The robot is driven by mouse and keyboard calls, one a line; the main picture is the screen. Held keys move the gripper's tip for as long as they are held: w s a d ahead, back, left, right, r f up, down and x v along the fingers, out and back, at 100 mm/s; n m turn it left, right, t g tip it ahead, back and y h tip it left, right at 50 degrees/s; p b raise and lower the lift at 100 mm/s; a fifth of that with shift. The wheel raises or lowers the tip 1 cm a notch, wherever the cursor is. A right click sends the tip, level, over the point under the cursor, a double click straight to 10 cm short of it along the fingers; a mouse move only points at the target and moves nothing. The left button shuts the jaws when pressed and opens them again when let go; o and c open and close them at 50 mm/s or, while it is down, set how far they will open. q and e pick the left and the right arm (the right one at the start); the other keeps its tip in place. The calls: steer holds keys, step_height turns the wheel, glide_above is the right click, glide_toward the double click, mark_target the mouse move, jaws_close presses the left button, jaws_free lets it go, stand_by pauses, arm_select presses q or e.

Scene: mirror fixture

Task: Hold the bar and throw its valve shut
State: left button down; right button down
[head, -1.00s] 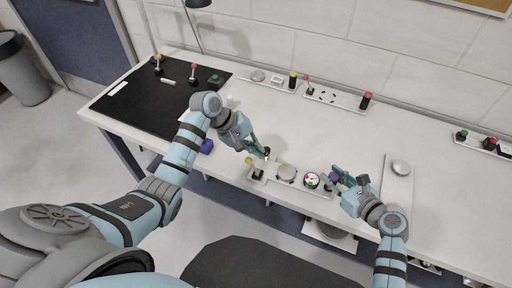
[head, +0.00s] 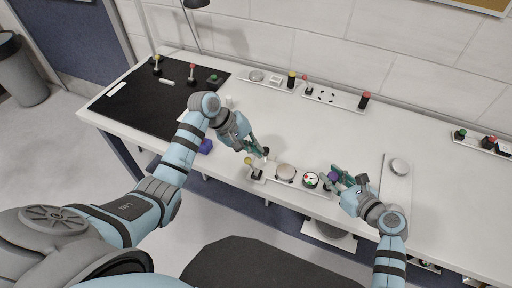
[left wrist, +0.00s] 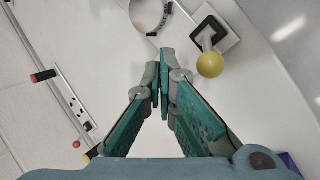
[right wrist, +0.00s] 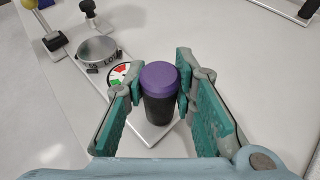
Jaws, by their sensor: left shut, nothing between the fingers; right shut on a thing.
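The pale bar (head: 295,183) lies near the table's front edge. Its valve is a dark lever with a yellow ball (left wrist: 210,65) at the bar's left end, on a square base (left wrist: 215,35). A round metal disc (head: 285,171) and a red, green and white dial (head: 310,180) sit along the bar. My right gripper (right wrist: 163,75) is shut around the purple-topped black grip (right wrist: 158,92) at the bar's right end. My left gripper (left wrist: 160,75) is shut and empty, beside the yellow ball and apart from it in the left wrist view.
A bar with black-and-red knobs (head: 335,97) and another small bar (head: 265,83) lie along the back. A black mat (head: 150,95) with levers is at left, a blue block (head: 205,146) near its edge. A plate with a round disc (head: 397,180) is at right.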

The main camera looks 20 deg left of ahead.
arm_select(q)
steer(key=shift+r, duration=0.2)
steer(key=shift+r, duration=0.65)
steer(key=a+r, duration=0.5)
steer(key=a, duration=0.2)
steer(key=shift+w+a+r, duration=0.15)
steer(key=shift+a+r, duration=0.05)
steer(key=shift+r, duration=0.2)
steer(key=a+f+h, duration=0.1)
steer(key=a+f, duration=0.3)
steer(key=shift+s+a+h, duration=0.25)
steer(key=shift+a+h, duration=0.05)
